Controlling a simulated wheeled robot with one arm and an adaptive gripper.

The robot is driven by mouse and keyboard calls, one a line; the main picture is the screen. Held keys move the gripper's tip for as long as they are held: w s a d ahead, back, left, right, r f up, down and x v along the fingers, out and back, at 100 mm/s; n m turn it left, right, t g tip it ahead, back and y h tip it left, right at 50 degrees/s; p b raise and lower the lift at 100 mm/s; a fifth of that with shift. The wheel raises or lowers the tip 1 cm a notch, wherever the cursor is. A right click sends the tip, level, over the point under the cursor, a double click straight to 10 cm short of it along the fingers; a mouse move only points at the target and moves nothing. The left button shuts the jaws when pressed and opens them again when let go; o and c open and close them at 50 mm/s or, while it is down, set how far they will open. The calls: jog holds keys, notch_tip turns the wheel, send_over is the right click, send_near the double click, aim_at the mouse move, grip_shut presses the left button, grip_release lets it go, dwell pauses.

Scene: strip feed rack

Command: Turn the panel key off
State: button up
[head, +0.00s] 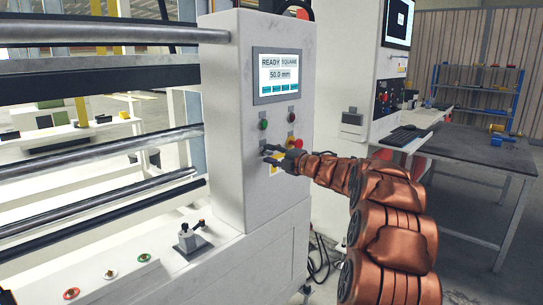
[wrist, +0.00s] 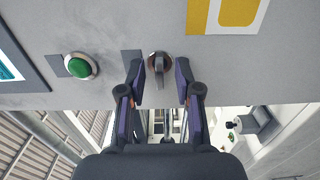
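The panel key (wrist: 159,70) is a small grey tab on a round brown-grey base, set in the pale face of the control cabinet (head: 225,100). In the wrist view its tab points down the picture. My gripper (wrist: 159,66) is open, with one dark finger on each side of the key and a visible gap on both sides. In the head view my gripper (head: 268,154) is at the cabinet's front, below the green button (head: 264,124), and I cannot make out the key there. Whether the fingertips reach past the tab in depth is unclear.
The lit screen (head: 278,75) reads "READY SQUARE 50.0 mm". A red button (head: 292,117) and a red-and-yellow knob (head: 291,140) are close to my gripper. The green button (wrist: 79,66) and a yellow label (wrist: 225,14) flank the key in the wrist view. Metal rollers (head: 100,155) extend left.

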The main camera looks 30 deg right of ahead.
grip_shut()
